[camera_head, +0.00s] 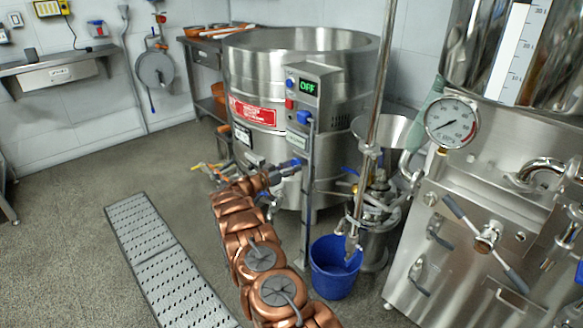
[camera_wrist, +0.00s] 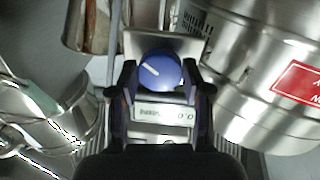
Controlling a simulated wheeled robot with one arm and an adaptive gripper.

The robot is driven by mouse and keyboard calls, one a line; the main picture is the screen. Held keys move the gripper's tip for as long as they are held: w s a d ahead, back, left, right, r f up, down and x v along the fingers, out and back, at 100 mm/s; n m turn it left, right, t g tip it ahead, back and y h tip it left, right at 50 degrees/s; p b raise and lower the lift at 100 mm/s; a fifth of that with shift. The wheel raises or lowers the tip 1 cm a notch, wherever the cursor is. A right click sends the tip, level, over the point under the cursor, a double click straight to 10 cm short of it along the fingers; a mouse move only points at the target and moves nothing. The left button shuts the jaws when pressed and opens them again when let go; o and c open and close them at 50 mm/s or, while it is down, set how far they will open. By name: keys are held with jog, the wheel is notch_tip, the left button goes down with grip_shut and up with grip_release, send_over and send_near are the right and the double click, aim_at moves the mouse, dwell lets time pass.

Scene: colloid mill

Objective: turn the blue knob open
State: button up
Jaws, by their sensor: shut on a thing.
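The blue knob (camera_wrist: 160,70) is round with a white pointer line, which slants from upper left to lower right. It shows in the wrist view between the two dark fingers of my gripper (camera_wrist: 160,88). The fingers are shut on its left and right sides. A pale printed label (camera_wrist: 165,113) lies just below it in that view. In the head view my gripper (camera_head: 290,167) is at the front of the large steel vessel, below the grey control box (camera_head: 312,88), whose green display reads OFF. The grip itself is too small to make out there.
The steel vessel (camera_head: 260,70) carries a red label (camera_head: 252,111). A blue bucket (camera_head: 333,277) stands on the floor right of my arm, near a thin upright post. A steel machine with a gauge (camera_head: 451,122) is at the right. A floor grate (camera_head: 150,245) lies left, with open floor around it.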

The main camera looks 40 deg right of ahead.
jog(key=shift+n, duration=0.6)
jog(key=o, duration=1.2)
jog(key=shift+c, duration=0.2)
jog(key=a, duration=1.2)
jog(key=shift+w, duration=0.45)
jog(key=shift+f, duration=0.1)
